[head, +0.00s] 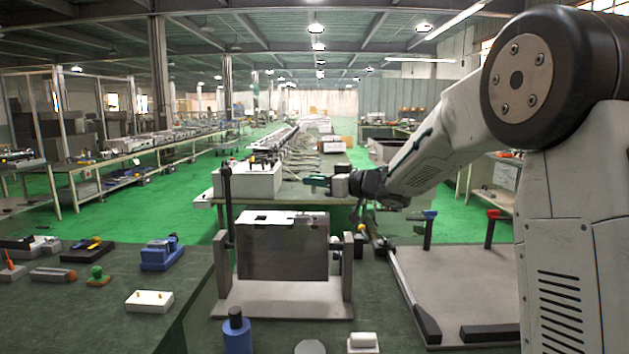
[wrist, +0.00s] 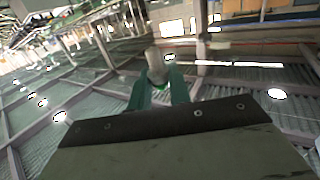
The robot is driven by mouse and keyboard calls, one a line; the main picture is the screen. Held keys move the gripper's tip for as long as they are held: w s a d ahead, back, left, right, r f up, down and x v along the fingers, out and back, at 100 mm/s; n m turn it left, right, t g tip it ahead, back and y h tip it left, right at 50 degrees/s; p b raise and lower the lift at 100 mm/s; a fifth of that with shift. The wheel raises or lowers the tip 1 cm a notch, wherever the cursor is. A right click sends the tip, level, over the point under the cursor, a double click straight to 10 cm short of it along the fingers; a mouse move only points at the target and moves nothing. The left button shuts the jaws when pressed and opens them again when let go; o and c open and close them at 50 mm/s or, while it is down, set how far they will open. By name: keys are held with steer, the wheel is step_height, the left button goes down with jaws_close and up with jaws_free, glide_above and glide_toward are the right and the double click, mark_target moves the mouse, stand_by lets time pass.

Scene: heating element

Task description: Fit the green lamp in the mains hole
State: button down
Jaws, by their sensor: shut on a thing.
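My gripper (head: 318,183) is held out above and behind the upright panel, pointing left in the head view.
On the bench at left stand a green-knobbed piece (head: 97,273), a blue block (head: 161,253) and a white block (head: 149,301). A blue bottle (head: 237,331) stands in front of the panel. A tray (head: 460,285) with blue and red-topped posts is at right.

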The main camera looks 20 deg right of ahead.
steer(key=shift+d, duration=0.1)
steer(key=shift+s+f, duration=0.1)
steer(key=shift+f, duration=2.8)
steer(key=shift+f, duration=1.8)
steer(key=c, duration=1.2)
jaws_free()
steer(key=shift+s, duration=0.1)
steer(key=v, duration=0.7)
steer(key=shift+s+d, duration=0.2)
steer(key=shift+s, duration=0.05)
